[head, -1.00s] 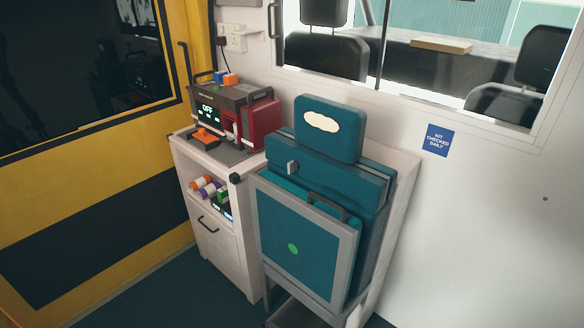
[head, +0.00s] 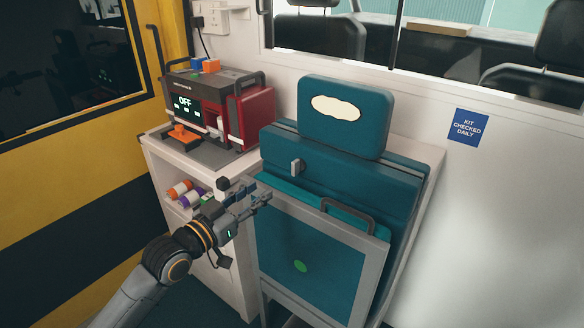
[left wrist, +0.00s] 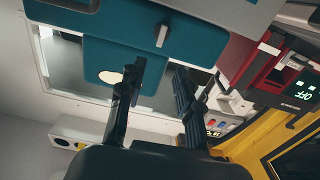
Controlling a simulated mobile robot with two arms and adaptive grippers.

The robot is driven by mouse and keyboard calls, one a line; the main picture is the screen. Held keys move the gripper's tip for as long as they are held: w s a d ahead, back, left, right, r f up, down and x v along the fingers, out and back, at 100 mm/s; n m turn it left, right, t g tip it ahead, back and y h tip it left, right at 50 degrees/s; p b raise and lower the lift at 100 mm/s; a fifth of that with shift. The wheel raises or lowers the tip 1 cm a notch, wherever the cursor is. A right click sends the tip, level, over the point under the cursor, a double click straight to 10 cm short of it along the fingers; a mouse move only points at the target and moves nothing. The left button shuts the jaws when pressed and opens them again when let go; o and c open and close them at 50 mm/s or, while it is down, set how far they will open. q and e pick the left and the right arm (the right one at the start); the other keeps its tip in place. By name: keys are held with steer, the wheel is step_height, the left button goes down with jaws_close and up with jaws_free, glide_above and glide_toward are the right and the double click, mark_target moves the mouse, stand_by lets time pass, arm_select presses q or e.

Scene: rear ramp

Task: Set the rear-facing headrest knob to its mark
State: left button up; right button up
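The teal rear-facing seat has a headrest (head: 345,118) with a cream oval patch. A small grey lever-like knob (head: 297,167) sticks out of the seat back below it; its mark cannot be made out. In the left wrist view, which looks upside down, the knob (left wrist: 161,36) is beyond the fingertips and the headrest (left wrist: 100,60) is partly behind one finger. My left gripper (head: 258,193) is in front of the seat, below and left of the knob, apart from it. Its fingers (left wrist: 160,70) are spread and empty. My right gripper is out of view.
A folded panel with a grey frame (head: 378,275) and handle (head: 348,216) stands before the seat. A white cabinet (head: 232,283) at left carries a red and black device (head: 245,112) reading OFF.

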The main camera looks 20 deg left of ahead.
mark_target(292, 166)
arm_select(q)
steer(key=p+x, duration=0.1)
steer(key=x, duration=1.2)
steer(key=shift+w+f, duration=0.1)
steer(key=shift+w, duration=0.05)
jaws_close()
